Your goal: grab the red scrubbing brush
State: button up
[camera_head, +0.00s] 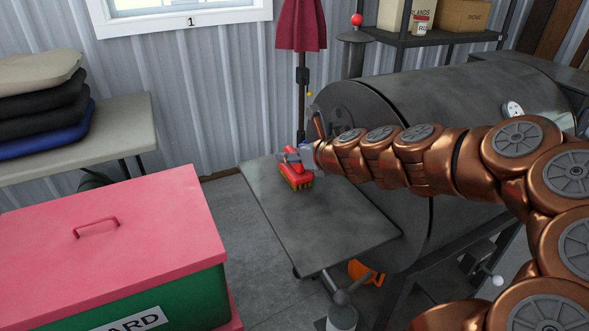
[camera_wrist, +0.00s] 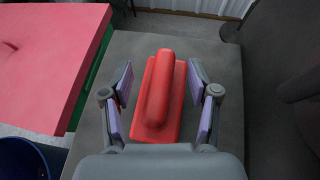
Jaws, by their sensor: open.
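The red scrubbing brush (camera_head: 297,177) lies on the dark grey side shelf (camera_head: 330,222) of a large smoker grill, close to the shelf's far end. Its bristles face down. In the wrist view the brush (camera_wrist: 160,95) shows from above, its raised red handle running lengthwise between the fingers. My gripper (camera_wrist: 160,105) is open, with one finger on each side of the brush and a visible gap on both sides. In the head view my gripper (camera_head: 294,158) is at the brush and partly covers it.
The grill's dark barrel (camera_head: 380,135) stands right of the shelf, behind my arm. A box with a pink lid (camera_head: 110,225) is at the left. A table (camera_head: 125,125) with stacked cushions (camera_head: 40,105) stands behind it. A dark red umbrella (camera_head: 300,25) stands by the wall.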

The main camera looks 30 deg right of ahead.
jog(key=shift+c, duration=0.3)
grip_shut()
dwell(0.3)
